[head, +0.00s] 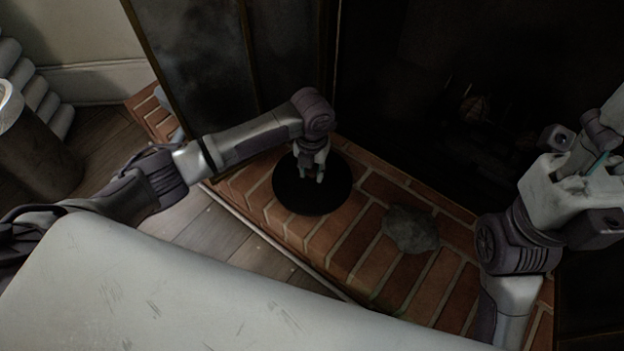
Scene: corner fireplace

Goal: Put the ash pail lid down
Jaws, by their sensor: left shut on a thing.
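The ash pail lid (296,204) is a round, flat, black disc over the brick hearth. My left gripper (312,176) points down at its middle and is shut on a small part there, likely the lid's handle, mostly hidden by the fingers. I cannot tell whether the lid rests on the bricks or is a little above them. My right arm is at the right side of the view; its gripper's fingertips cannot be made out.
A grey stone-like lump (411,229) lies on the brick hearth (345,240), right of the lid. The dark firebox opening (430,100) is behind. A tall dark screen panel (205,70) stands behind my left arm. A cylindrical container (35,150) stands at far left.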

